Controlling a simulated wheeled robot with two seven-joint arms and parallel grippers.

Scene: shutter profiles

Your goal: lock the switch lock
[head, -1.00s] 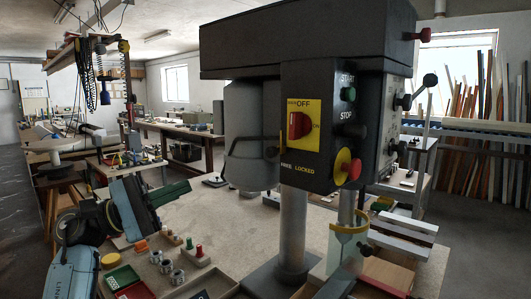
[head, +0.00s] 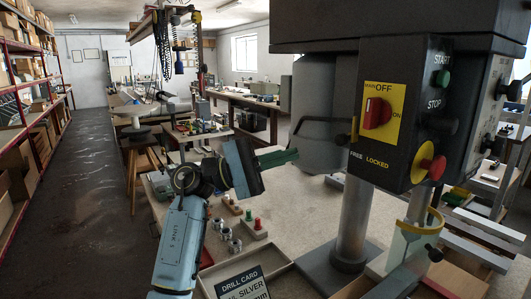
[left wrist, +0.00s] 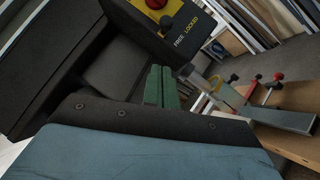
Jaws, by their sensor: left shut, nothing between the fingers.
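The drill press's dark switch box (head: 405,120) stands right of centre in the head view. Its yellow plate (head: 381,112) carries a red main switch (head: 376,113) between OFF and ON marks. Below is the FREE LOCKED lettering (head: 369,159); it also shows in the left wrist view (left wrist: 193,32). A dark bar with a small knob (head: 343,139) reaches the box's left side; I cannot tell its lock position. My left gripper (head: 296,154) is shut and empty, left of the box and apart from it. Its green fingers (left wrist: 161,88) point toward the box. My right gripper is out of view.
The steel column (head: 352,225) stands below the box. A red button on a yellow ring (head: 429,163) sticks out low on the box. Open floor lies left.

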